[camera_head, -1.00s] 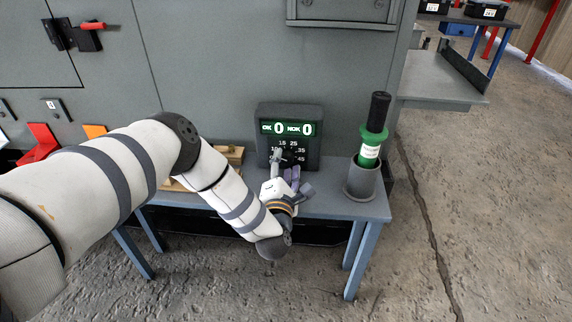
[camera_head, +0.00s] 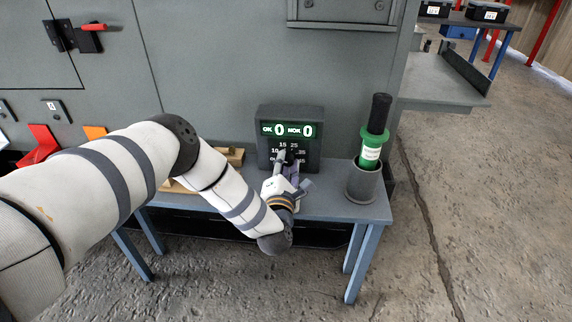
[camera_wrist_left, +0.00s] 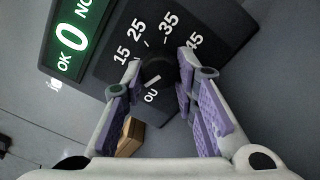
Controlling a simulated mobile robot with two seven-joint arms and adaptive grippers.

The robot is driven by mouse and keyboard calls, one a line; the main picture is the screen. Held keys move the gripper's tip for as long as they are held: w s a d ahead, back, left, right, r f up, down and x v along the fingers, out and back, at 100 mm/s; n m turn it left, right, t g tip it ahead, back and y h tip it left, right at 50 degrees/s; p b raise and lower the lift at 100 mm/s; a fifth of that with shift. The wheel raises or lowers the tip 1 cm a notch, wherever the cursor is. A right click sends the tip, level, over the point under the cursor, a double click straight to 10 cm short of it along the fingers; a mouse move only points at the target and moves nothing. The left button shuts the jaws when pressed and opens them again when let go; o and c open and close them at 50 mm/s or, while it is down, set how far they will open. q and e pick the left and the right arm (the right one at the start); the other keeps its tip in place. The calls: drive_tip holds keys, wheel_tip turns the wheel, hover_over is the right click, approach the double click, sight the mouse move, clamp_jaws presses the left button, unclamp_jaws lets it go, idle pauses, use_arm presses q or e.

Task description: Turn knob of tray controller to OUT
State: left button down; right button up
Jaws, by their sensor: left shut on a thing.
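The tray controller (camera_head: 314,122) is a dark box on the blue-grey bench, with a lit green display reading OK 0 and NOK 0. It also shows in the left wrist view (camera_wrist_left: 104,72). Its round black knob (camera_wrist_left: 158,73) sits amid a dial marked 15, 25, 35, 45 and a partly hidden OUT. My left gripper (camera_head: 288,158) reaches the front of the controller. In the left wrist view its purple-padded fingers (camera_wrist_left: 160,74) are shut on the knob, one on each side. Which mark the knob points to is not clear. My right gripper is out of view.
A green and black tool (camera_head: 372,145) stands in a grey cup (camera_head: 362,183) on the bench (camera_head: 335,207), right of the controller. Wooden blocks (camera_head: 236,155) lie left of it. A grey cabinet (camera_head: 225,70) rises behind.

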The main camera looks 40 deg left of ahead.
use_arm(q)
drive_tip(key=n, duration=0.1)
drive_tip(key=n+b, duration=0.1)
drive_tip(key=n, duration=0.2)
drive_tip(key=shift+f+n+b, duration=0.25)
drive_tip(key=shift+n+b, duration=0.05)
drive_tip(key=shift+b, duration=0.1)
drive_tip(key=shift+d+n+b, duration=0.1)
drive_tip(key=shift+n+b, duration=0.65)
drive_tip(key=shift+n, duration=1.05)
drive_tip(key=shift+r, duration=0.1)
drive_tip(key=c, duration=1.3)
unclamp_jaws()
drive_tip(key=v, duration=1.2)
